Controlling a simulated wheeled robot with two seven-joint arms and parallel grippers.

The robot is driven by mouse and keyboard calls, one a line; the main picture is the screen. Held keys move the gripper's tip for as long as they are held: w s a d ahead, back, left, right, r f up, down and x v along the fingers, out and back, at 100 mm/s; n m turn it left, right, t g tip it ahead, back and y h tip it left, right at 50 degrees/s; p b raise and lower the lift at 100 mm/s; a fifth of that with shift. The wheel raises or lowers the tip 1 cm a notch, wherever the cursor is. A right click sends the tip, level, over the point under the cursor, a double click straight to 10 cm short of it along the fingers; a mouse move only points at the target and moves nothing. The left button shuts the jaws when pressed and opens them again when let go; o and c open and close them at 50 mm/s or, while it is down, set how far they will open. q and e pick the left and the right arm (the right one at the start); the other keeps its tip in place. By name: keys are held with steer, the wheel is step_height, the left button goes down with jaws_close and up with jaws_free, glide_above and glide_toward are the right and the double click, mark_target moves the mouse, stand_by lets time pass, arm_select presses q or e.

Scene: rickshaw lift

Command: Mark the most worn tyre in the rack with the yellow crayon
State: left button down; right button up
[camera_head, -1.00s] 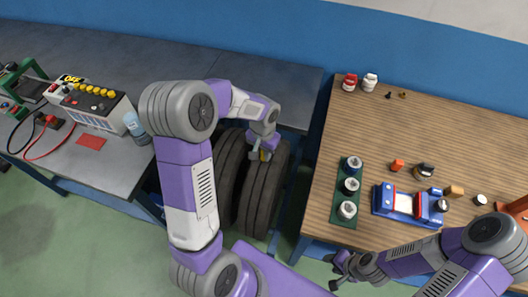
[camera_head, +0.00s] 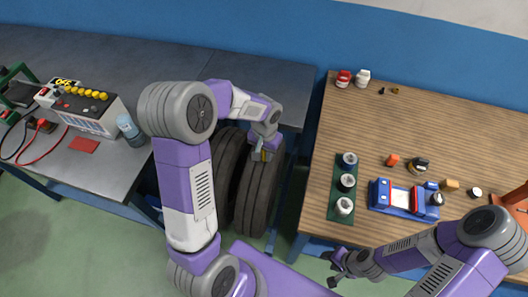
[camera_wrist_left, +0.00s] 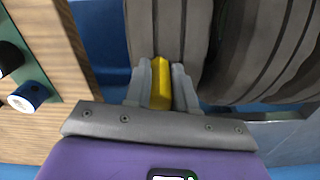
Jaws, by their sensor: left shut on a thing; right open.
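My left gripper (camera_head: 264,152) is shut on the yellow crayon (camera_wrist_left: 160,84), which points away from the jaws. In the left wrist view the crayon's tip end is at the grooved tread of one dark tyre (camera_wrist_left: 170,28); I cannot tell whether it touches. In the head view this tyre (camera_head: 262,195) stands upright between the two tables, with a second tyre (camera_head: 229,180) on its left. The second tyre also shows in the left wrist view (camera_wrist_left: 262,55). My arm hides part of the tyres. No mark is visible. My right gripper (camera_head: 338,268) is open and empty near the wooden table's front edge.
The wooden table (camera_head: 460,120) on the right holds a green strip (camera_head: 334,205) with several small pots and a blue device (camera_head: 405,198). The grey bench (camera_head: 190,65) on the left carries a control box (camera_head: 90,108) and a bottle (camera_head: 130,128).

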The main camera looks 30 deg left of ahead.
arm_select(q)
steer(key=shift+a, duration=0.15)
steer(key=shift+s+a+f, duration=0.1)
steer(key=shift+s+a, duration=0.1)
steer(key=shift+a, duration=0.3)
steer(key=shift+s+a+f, duration=0.1)
steer(key=shift+s+a, duration=0.1)
steer(key=shift+a, duration=0.25)
steer(key=shift+d, duration=0.15)
steer(key=shift+w+d, duration=0.1)
steer(key=shift+d, duration=0.3)
steer(key=shift+w+d+r, duration=0.1)
steer(key=shift+w+d, duration=0.05)
steer(key=shift+d, duration=0.5)
steer(key=shift+a, duration=0.1)
